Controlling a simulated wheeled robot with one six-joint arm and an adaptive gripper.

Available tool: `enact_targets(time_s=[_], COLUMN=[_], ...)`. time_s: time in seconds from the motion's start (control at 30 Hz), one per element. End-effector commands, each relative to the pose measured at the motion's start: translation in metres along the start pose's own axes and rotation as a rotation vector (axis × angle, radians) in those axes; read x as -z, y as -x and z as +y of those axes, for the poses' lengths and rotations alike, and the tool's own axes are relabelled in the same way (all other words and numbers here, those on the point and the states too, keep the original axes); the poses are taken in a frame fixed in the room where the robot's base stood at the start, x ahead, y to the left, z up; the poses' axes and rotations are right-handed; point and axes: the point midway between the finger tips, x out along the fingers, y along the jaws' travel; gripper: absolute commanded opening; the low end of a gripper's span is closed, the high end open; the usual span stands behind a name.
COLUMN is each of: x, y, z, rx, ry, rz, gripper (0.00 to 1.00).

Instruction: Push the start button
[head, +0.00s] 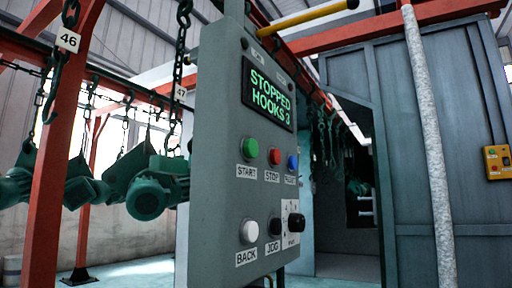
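The start button is a round green button (250,151) on a grey control panel (212,150), with a "START" label just below it. To its right are a red button (274,157) labelled "STOP" and a blue button (293,162) whose label is hard to read. A display (268,95) above them reads "STOPPED" and "HOOKS 3" or similar in green letters. My gripper is not in view.
Lower on the panel are a white "BACK" button (249,232), a black "JOG" button (274,227) and a black knob (296,222). Green parts (146,197) hang from chains at left by a red post (62,150). A pale pole (428,150) stands at right.

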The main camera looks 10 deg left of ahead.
Motion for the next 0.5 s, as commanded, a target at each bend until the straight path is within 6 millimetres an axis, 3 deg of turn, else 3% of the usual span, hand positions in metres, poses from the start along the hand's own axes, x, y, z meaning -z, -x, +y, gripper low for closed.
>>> enact_targets(time_s=[0.03,0.23,0.5], x=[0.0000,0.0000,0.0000], y=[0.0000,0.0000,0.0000], z=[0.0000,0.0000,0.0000], rx=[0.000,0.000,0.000], ry=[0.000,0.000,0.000], rz=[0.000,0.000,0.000], gripper=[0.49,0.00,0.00])
